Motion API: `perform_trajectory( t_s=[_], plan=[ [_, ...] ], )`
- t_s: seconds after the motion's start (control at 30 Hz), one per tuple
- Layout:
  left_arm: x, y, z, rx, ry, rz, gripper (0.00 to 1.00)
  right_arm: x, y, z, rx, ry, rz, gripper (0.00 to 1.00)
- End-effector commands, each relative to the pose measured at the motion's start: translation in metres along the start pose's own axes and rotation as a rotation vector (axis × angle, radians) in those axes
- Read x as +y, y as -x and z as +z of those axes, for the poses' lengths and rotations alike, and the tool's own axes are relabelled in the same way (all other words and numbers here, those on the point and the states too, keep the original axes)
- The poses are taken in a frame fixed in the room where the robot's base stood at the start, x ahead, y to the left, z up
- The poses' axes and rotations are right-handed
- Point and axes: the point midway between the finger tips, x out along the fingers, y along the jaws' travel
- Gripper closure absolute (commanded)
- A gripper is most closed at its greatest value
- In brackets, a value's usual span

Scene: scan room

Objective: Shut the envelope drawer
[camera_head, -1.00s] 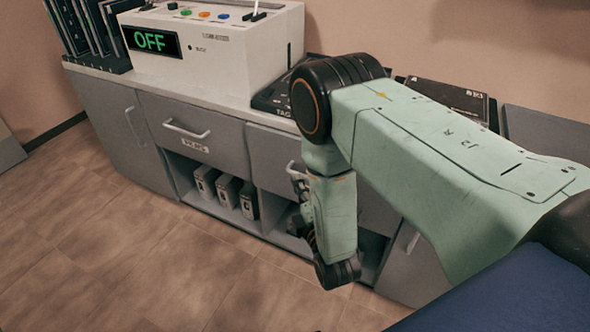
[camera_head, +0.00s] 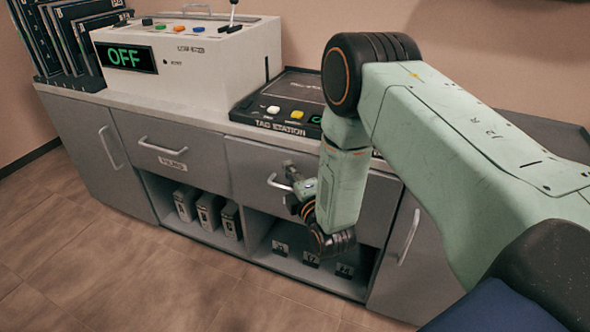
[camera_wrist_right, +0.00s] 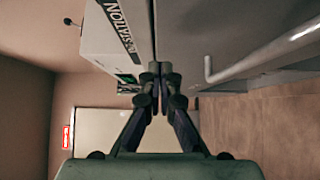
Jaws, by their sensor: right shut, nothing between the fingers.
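A grey drawer front (camera_head: 250,170) sits under the tag station, right of the drawer labelled FILMS. Its own label is hidden behind my right arm, so I cannot read whether it is the envelope drawer. It looks almost flush with the cabinet; any small gap is unclear. Its metal handle (camera_head: 277,183) shows just left of my right gripper (camera_head: 291,170). That gripper is shut and empty, close to the drawer front; contact cannot be told. In the right wrist view, the shut fingertips (camera_wrist_right: 155,75) point at a grey edge, with a handle (camera_wrist_right: 210,70) to their right. My left gripper is out of view.
The FILMS drawer (camera_head: 165,140) appears closed. Below are open shelves with grey binders (camera_head: 208,216) and small dark labelled items (camera_head: 311,259). The tag station (camera_head: 285,105) and a white OFF-display box (camera_head: 190,55) stand on the counter. Floor (camera_head: 90,260) in front is clear.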

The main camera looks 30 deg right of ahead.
Motion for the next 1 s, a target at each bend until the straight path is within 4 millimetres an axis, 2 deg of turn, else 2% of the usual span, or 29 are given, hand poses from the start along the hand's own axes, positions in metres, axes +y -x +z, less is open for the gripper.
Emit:
perform_trajectory(
  t_s=[0.1, 0.3, 0.67, 1.0],
  plan=[
    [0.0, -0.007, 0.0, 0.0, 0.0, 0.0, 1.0, -0.001, -0.011, 0.013, -0.004, -0.002, 0.002, 1.0],
    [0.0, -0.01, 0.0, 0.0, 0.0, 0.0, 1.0, -0.001, -0.018, 0.02, -0.001, -0.001, -0.001, 1.0],
    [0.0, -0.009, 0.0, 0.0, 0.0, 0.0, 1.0, 0.0, -0.019, 0.021, 0.0, 0.0, -0.001, 1.0],
    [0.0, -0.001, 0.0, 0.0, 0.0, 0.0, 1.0, 0.001, -0.039, 0.041, -0.006, 0.0, 0.002, 1.0]
  ],
)
